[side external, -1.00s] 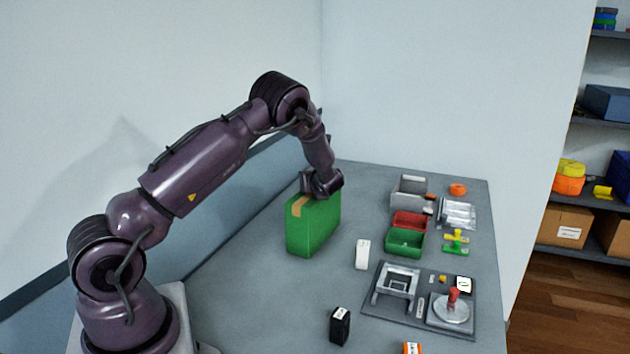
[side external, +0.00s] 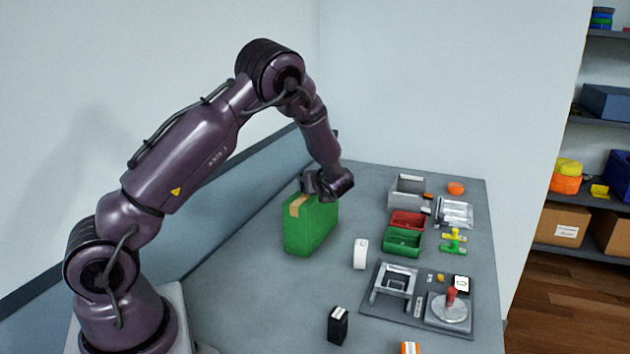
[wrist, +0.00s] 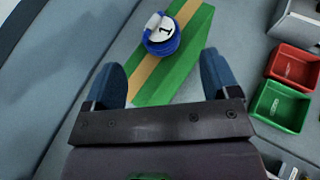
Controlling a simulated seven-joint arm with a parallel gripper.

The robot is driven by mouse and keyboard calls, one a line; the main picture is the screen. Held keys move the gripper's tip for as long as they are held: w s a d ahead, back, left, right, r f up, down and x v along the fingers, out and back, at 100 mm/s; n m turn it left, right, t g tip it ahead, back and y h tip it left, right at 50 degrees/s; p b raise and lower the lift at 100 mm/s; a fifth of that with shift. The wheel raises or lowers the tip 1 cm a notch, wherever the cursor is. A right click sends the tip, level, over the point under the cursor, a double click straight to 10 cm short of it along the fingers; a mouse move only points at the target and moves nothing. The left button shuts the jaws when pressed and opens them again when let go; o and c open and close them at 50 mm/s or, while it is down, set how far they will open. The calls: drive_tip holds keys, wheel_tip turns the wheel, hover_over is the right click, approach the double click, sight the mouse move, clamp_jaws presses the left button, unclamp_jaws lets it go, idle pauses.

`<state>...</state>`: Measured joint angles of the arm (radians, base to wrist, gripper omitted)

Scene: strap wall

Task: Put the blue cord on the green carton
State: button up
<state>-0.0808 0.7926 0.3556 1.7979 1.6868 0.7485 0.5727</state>
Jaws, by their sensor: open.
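The green carton (side external: 312,228), with a tan tape strip, stands upright on the grey table in the side view. Its top also shows in the wrist view (wrist: 186,76). The blue cord (wrist: 160,38), a round coil with a white tag marked 1, lies on the carton's top across the tape in the wrist view. My gripper (wrist: 160,62) is open, with its two blue-grey fingers apart and nothing held between them. In the side view my gripper (side external: 328,185) is over the far end of the carton's top. The cord cannot be made out there.
A red bin (side external: 407,221) and a green bin (side external: 402,242) stand right of the carton, near a grey bin (side external: 408,190). A white box (side external: 361,254) and a black box (side external: 338,325) stand nearer. A fixture board (side external: 420,310) lies at the right.

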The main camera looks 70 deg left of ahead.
drive_tip(key=s+d+r+n+t+h, duration=0.1)
drive_tip(key=s+d+r+n+h, duration=0.3)
drive_tip(key=d, duration=0.6)
drive_tip(key=s+d+r+n+t+h, duration=0.1)
drive_tip(key=s+d+r+n+h, duration=0.3)
drive_tip(key=s+d+n, duration=0.5)
drive_tip(key=s+d+r+n+t+h, duration=0.1)
drive_tip(key=s+d+r+n+h, duration=0.4)
drive_tip(key=d, duration=0.6)
drive_tip(key=s+r+n, duration=0.2)
drive_tip(key=s+r, duration=0.1)
drive_tip(key=s, duration=0.1)
drive_tip(key=shift+s, duration=0.15)
